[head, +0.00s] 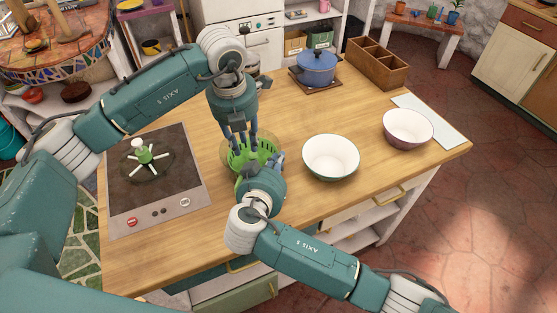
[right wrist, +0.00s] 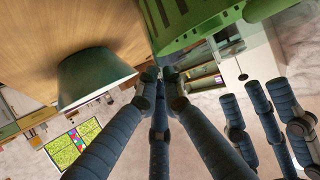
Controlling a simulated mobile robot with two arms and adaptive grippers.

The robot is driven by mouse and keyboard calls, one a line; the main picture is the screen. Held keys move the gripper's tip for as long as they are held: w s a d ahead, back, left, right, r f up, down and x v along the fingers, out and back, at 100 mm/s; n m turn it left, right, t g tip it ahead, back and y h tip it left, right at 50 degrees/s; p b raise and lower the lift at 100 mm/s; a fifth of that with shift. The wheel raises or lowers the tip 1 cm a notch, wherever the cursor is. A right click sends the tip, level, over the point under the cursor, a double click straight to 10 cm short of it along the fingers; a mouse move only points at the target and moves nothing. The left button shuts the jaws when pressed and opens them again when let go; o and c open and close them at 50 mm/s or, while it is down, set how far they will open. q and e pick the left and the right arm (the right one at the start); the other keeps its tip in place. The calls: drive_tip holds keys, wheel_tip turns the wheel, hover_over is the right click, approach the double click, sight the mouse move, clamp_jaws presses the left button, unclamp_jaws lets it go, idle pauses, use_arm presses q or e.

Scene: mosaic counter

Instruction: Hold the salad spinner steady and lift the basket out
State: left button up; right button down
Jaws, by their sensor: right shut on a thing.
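The salad spinner, with its slotted green basket (head: 240,155), stands on the wooden counter right of the cooktop. The basket also shows at the top of the right wrist view (right wrist: 188,22). My left gripper (head: 242,138) points down from above, its fingers at the basket; I cannot tell whether they grip it. My right gripper (head: 277,160) is at the spinner's near right side. In the right wrist view its fingertips (right wrist: 160,76) are close together by the spinner's edge, shut on the spinner; the exact contact is hard to see.
A clear lid with a green and white handle (head: 146,155) lies on the cooktop (head: 186,200). A white bowl with a green outside (head: 331,157) stands close to the right, and a pinkish bowl (head: 408,129) farther right. A blue pot (head: 316,68) and wooden box (head: 378,64) stand behind.

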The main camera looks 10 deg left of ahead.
drive_tip(key=c, duration=1.8)
unclamp_jaws()
drive_tip(key=shift+s+f, duration=0.3)
drive_tip(key=shift+f, duration=0.5)
drive_tip(key=shift+w+a, duration=0.1)
drive_tip(key=shift+w+r, duration=0.1)
drive_tip(key=shift+w, duration=0.05)
drive_tip(key=v, duration=1.2)
drive_tip(key=shift+r, duration=0.25)
